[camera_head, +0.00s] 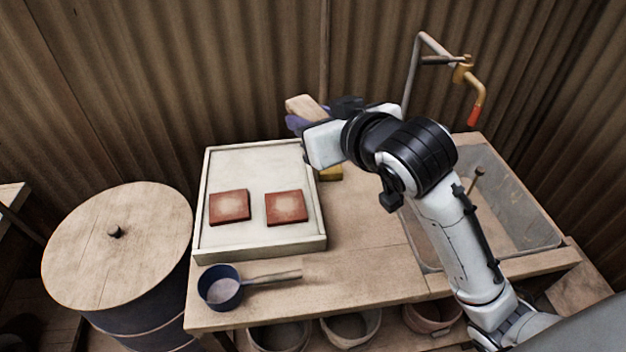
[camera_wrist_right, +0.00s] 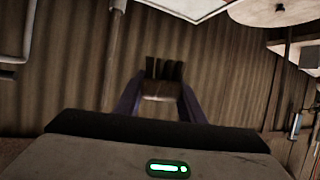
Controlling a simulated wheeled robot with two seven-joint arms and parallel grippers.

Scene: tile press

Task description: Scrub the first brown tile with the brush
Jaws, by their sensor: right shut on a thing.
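Two red-brown tiles lie side by side in the pale, low-walled tray (camera_head: 250,165): the left tile (camera_head: 229,207) and the right tile (camera_head: 286,208). Each has a pale patch in its middle. My right gripper (camera_head: 303,117) is raised above the tray's far right corner, apart from both tiles. It is shut on the brush, whose pale wooden body (camera_head: 304,106) sticks out past the purple fingers. In the right wrist view the brush (camera_wrist_right: 163,72) sits between the fingers (camera_wrist_right: 160,102), with dark bristle-like tufts at its far end. My left gripper is not in view.
A yellow block (camera_head: 331,174) stands right of the tray, partly hidden by my arm. A blue ladle (camera_head: 221,288) lies at the table's front edge. A sink (camera_head: 500,215) with a tap (camera_head: 462,73) is at right, a lidded barrel (camera_head: 120,240) at left. Corrugated walls close the back.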

